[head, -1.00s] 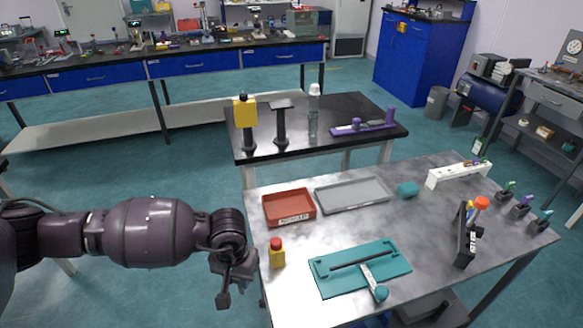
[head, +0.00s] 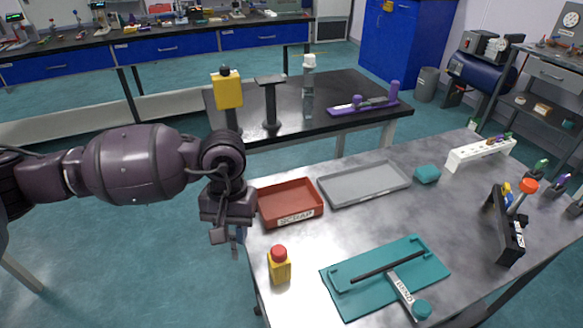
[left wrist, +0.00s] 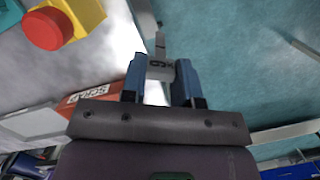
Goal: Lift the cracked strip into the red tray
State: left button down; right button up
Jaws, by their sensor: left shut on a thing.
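My left gripper (head: 232,246) hangs just left of the table edge, beside the red tray (head: 289,219), which has a white label. In the left wrist view, the blue fingers of this gripper (left wrist: 160,66) are closed on a narrow grey piece (left wrist: 160,42) with dark marks. I cannot tell for sure whether this is the cracked strip. The red tray's labelled wall (left wrist: 90,98) shows at the left there, apart from the piece. No crack is clear. A dark bar (head: 375,267) lies on a teal board (head: 345,298). My right gripper is out of view.
A yellow block with a red top (head: 280,266) stands at the near left of the table, in front of the tray. A grey tray (head: 364,184) is right of the red tray. Behind, a black table (head: 350,90) holds a yellow-topped stand (head: 227,92). Bare metal surrounds the teal board.

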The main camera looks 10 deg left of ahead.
pick_arm(q)
jog(key=w+f+n+b, duration=0.1)
jog(key=w+d+g+b, duration=0.1)
jog(key=b, duration=0.1)
jog(key=shift+w+d+f+n+h, duration=0.3)
jog(key=shift+f+n, duration=0.1)
jog(key=w+d+r+n+t+h, duration=0.2)
jog(key=w+n, duration=0.5)
jog(key=n, duration=0.4)
jog(key=w+d+r+n+t+h, duration=0.3)
jog(key=w+r+n+t, duration=0.2)
jog(key=n, duration=0.5)
jog(key=shift+w+r+n, duration=0.25)
jog(key=shift+w+n, duration=0.15)
jog(key=shift+w, duration=0.75)
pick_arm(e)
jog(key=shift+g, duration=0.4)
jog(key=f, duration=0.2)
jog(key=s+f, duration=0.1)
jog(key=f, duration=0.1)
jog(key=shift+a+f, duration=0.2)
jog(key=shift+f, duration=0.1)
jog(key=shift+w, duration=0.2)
